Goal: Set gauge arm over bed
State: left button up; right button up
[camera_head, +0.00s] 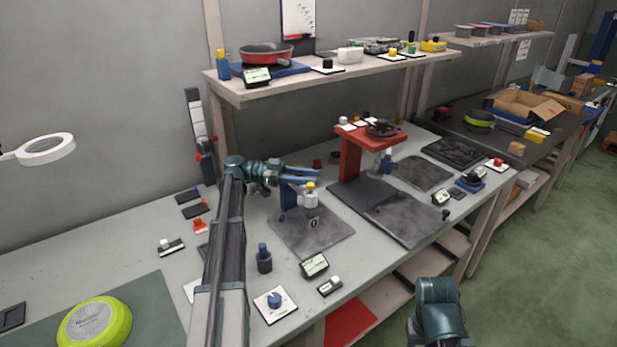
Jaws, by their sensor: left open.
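The gauge stand is a blue post (288,196) at the back left of a dark grey square bed (325,237). A white gauge cylinder (310,200) with a yellow cap shows beside the post, above the bed's back part. My left gripper (312,174) is open at the top of the gauge stand, its fingers pointing right. It hides part of the blue gauge arm, and I cannot tell whether it touches it. A small dark ring-like mark (314,223) shows on the bed. Of my right arm only a teal link shows at bottom right; its gripper is out of view.
A red press stand (352,155) stands right of the bed. A dark blue-capped cylinder (264,260), a small display (314,265) and a blue knob (274,299) line the front. A lime green pan (95,322) lies at lower left. A shelf (330,75) runs above the back.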

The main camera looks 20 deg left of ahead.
aim_at(296, 175)
pick_arm(q)
jog(key=v, duration=0.7)
jog(key=shift+a, duration=0.2)
jog(key=shift+r, duration=0.1)
dwell(0.4)
